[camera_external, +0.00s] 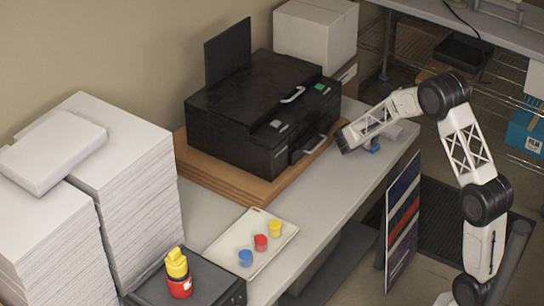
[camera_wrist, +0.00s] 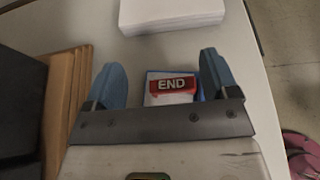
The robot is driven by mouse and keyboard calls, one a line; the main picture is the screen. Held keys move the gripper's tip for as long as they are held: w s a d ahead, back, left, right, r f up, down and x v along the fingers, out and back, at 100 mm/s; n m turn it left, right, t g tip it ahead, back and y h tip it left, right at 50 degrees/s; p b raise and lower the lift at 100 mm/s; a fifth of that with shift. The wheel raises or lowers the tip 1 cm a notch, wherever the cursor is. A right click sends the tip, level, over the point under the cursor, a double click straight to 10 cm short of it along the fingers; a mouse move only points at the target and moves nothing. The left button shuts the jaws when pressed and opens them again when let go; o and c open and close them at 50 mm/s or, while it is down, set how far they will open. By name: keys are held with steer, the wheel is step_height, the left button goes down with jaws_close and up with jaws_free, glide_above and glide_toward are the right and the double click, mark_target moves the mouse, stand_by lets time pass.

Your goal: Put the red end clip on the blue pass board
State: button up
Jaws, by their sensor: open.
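The red end clip (camera_wrist: 173,84), with "END" in white letters, shows in the wrist view between my fingers. It lies across a small white-faced board with blue edges (camera_wrist: 151,75), which looks like the blue pass board. The clip appears to rest on the board, but I cannot tell whether it is fastened. My gripper (camera_wrist: 162,62) is open, with one blue finger on each side of the board and a gap to the clip. The palm hides the board's near part. In the external view my gripper (camera_external: 366,148) is low over the right part of the bench; the clip is hidden there.
A black laminator (camera_external: 250,110) stands on brown boards (camera_external: 200,170) left of my gripper. A white stack (camera_wrist: 170,14) lies just beyond the fingers. A tray (camera_external: 225,240) with blue, red and yellow pots is at the bench's near end. The bench edge is close on the right.

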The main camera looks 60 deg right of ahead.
steer(key=v, duration=1.1)
steer(key=shift+a, duration=0.25)
steer(key=s+a+r+m+y, duration=0.3)
steer(key=s+a+r+m, duration=0.2)
steer(key=s+a+r, duration=0.4)
steer(key=s+a+r+m+t+y, duration=0.1)
steer(key=s+a+m+y, duration=0.4)
steer(key=s+a, duration=0.8)
steer(key=s+a+r+m+t+y, duration=0.1)
steer(key=s+a+r+m+y, duration=0.2)
steer(key=s+a, duration=1.1)
steer(key=s+m+y, duration=0.2)
steer(key=s+m, duration=0.3)
steer(key=s, duration=0.1)
steer(key=shift+t, duration=0.3)
steer(key=shift+a, duration=0.1)
